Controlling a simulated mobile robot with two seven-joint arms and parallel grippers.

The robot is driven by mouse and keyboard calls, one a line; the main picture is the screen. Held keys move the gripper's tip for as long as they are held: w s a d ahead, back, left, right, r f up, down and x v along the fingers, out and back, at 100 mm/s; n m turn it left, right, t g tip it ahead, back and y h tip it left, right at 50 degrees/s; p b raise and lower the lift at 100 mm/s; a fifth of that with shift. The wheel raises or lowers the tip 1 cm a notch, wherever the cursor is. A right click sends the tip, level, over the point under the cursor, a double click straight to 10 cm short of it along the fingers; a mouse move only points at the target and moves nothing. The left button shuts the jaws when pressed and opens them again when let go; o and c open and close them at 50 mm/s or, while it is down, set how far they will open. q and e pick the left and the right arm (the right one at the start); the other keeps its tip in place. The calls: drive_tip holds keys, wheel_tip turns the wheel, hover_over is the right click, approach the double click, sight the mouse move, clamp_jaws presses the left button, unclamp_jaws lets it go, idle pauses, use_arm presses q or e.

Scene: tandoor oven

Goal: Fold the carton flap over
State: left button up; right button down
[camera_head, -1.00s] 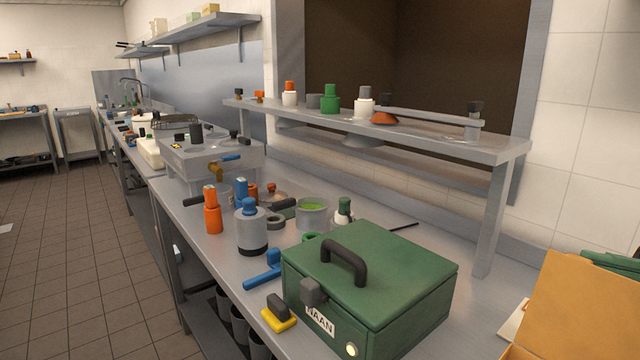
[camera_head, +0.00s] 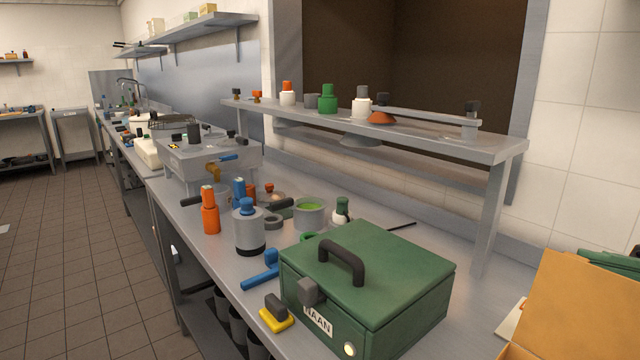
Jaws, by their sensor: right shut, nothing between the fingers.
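The carton (camera_head: 582,308) is a tan-orange cardboard piece in the lower right corner, cut off by the picture edges. A broad tilted panel of it faces me, and a narrow piece shows at its lower left. I cannot tell which part is the flap. Only a small dark part at the right edge, behind the carton, may belong to my right gripper; its fingertips are not clear. No contact between it and the carton can be made out. My left gripper is not in view.
A green box (camera_head: 385,265) with a black handle and a NAAN label stands left of the carton. A yellow-based scraper (camera_head: 277,318), a grey canister (camera_head: 249,232) and an orange bottle (camera_head: 210,215) stand farther left. A raised shelf (camera_head: 400,135) runs behind. Bare counter lies between box and carton.

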sight(596, 269)
drive_tip(key=shift+s+a+r+b, duration=0.2)
drive_tip(key=shift+s+a+r, duration=0.15)
drive_tip(key=shift+s+a, duration=0.15)
drive_tip(key=shift+s+a+r+b, duration=0.15)
drive_tip(key=shift+s+a+r, duration=0.25)
drive_tip(key=shift+a, duration=0.2)
drive_tip(key=shift+f, duration=0.1)
drive_tip(key=shift+s+a+f+b, duration=0.1)
drive_tip(key=shift+s+a+b, duration=0.15)
drive_tip(key=shift+b, duration=0.1)
drive_tip(key=shift+s+a+b, duration=0.4)
drive_tip(key=shift+a+b, duration=0.15)
drive_tip(key=shift+b, duration=0.05)
drive_tip(key=shift+s+a+r+b, duration=0.3)
drive_tip(key=shift+a+r, duration=0.15)
drive_tip(key=shift+r, duration=0.05)
